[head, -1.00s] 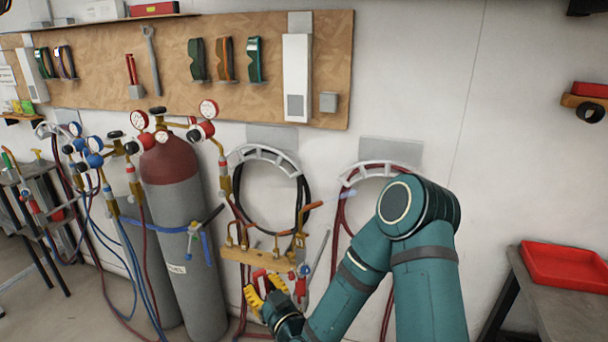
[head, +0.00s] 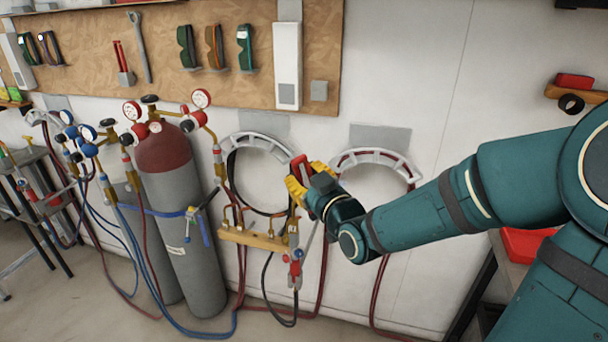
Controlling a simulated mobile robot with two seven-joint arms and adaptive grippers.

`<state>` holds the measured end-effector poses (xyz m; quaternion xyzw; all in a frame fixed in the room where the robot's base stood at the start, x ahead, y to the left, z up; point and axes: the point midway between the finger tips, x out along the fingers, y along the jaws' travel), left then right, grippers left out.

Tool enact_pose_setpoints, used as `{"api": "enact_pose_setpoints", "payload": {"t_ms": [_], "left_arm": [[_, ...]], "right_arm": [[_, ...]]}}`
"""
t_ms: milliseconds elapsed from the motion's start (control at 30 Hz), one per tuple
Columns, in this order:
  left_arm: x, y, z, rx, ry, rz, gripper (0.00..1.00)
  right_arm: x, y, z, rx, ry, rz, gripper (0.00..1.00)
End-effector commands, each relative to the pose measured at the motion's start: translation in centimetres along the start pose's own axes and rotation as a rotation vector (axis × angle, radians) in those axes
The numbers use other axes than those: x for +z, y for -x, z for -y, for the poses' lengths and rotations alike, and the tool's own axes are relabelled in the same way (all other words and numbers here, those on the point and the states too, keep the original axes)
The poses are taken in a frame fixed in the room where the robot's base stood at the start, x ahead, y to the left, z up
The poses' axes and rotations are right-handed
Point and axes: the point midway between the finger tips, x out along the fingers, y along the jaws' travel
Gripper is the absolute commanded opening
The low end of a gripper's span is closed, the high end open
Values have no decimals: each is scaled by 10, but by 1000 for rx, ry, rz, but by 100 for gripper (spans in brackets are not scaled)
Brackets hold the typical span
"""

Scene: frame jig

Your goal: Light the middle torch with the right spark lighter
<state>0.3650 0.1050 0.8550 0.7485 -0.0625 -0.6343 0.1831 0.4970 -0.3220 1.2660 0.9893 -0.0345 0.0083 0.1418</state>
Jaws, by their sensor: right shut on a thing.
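My right gripper (head: 297,187), with yellow fingers, is shut on a red piece of the spark lighter (head: 300,166); the fingers hide most of it. It is raised in front of the wall, between the two hose hangers. A torch with red and blue knobs (head: 296,256) hangs at the right end of the wooden torch rest (head: 255,239), below my gripper. The torch's upper end is hidden behind the gripper, so I cannot tell whether it is lit. Another red-handled tool (head: 122,60) sits in a holder on the board. My left gripper is out of view.
Grey gas cylinders (head: 190,260) with gauges and hoses stand left of the rest. Hose hangers (head: 376,158) are on the wall. Goggles (head: 215,48) hang on the pegboard (head: 165,25). A red tray (head: 522,243) lies on a bench, partly behind my arm.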

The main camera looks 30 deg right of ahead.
Motion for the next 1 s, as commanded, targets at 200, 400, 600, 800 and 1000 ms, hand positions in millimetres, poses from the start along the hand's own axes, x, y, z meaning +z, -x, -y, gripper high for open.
{"api": "enact_pose_setpoints", "payload": {"t_ms": [200,400,600,800,1000], "left_arm": [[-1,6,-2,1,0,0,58],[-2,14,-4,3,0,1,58],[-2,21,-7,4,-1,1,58],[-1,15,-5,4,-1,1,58],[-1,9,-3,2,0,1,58]], "right_arm": [[3,-12,-11,1,0,1,20],[7,-24,-23,0,1,1,20],[10,-37,-36,1,1,0,20],[17,-49,-47,0,2,-1,20],[21,-60,-58,0,1,-1,20]]}}
